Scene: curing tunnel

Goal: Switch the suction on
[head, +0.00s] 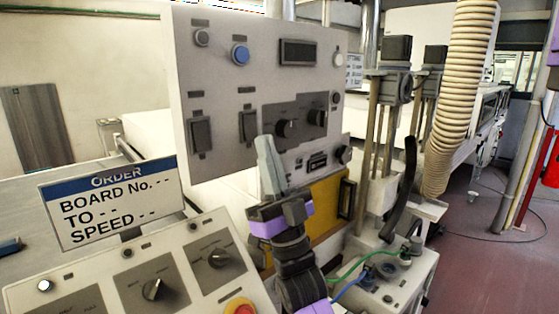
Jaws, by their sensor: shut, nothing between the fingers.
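A grey upright control panel (221,84) stands in front of me in the head view. It bears a blue round button (240,54), a small dark display (297,52), two dark rocker-like switches, one at left (200,134) and one at right (248,126), and two black knobs, left (285,128) and right (318,117). Labels are too small to read, so I cannot tell which control is for suction. My gripper (265,143) is shut and empty, pointing up in front of the panel's lower part, just below the right switch. I cannot tell whether it touches the panel.
A sloped console (100,268) with knobs and a red-yellow emergency button (240,308) is at lower left. An order sign (112,203) stands behind it. A ribbed hose (459,90) hangs at right. A yellow panel (322,200) is behind my arm. Open floor lies at far right.

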